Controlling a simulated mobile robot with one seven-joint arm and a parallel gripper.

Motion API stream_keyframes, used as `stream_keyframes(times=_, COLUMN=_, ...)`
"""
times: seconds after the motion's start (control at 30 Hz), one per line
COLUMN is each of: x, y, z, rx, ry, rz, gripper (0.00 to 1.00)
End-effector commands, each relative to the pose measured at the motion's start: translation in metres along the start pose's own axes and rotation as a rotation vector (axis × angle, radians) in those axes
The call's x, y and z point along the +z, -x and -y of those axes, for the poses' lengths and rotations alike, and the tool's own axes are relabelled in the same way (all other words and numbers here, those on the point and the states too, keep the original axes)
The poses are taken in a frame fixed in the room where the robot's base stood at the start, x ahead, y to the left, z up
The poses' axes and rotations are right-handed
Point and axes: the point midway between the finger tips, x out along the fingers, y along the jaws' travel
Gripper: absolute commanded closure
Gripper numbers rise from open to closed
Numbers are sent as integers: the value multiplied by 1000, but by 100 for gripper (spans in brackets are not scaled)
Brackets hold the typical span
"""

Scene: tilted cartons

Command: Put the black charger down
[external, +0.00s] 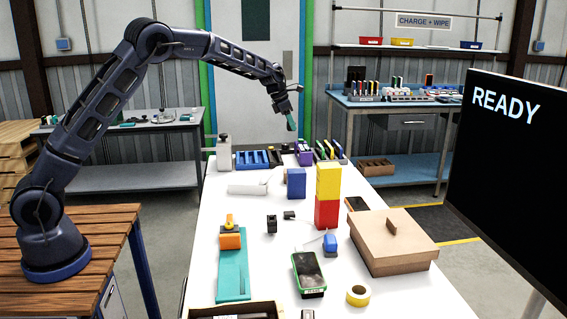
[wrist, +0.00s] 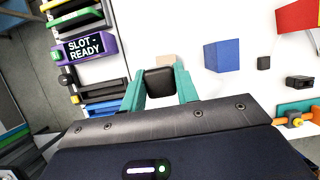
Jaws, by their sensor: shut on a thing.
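My gripper (external: 291,121) is raised above the far end of the white table in the external view. In the wrist view its two teal fingers (wrist: 160,88) are shut on a black block, which I take to be the black charger (wrist: 160,82).
A purple holder (wrist: 90,48) reading "SLOT - READY" stands among coloured racks at left in the wrist view. A blue block (external: 296,183), stacked yellow (external: 328,180) and red (external: 327,213) blocks and a cardboard box (external: 390,245) stand on the white table (external: 265,265). Small black items (external: 271,224) lie mid-table.

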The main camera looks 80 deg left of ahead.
Motion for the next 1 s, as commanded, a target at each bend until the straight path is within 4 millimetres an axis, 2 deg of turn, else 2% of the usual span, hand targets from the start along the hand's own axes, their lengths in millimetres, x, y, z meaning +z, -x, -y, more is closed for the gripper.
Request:
stream_keyframes(times=0.2, x=-20, y=-45, z=0, rx=-2, ry=1, rz=-2, gripper=93)
stream_keyframes(times=0.5, x=-43, y=-102, z=0, rx=-2, ry=1, rz=-1, gripper=93)
stream_keyframes(times=0.6, x=-47, y=-113, z=0, rx=-1, ry=0, rz=0, gripper=93)
stream_keyframes(times=0.87, x=-53, y=-127, z=0, rx=-1, ry=-2, rz=0, gripper=93)
stream_keyframes(times=1.0, x=-61, y=-144, z=0, rx=-2, ry=0, rz=-2, gripper=93)
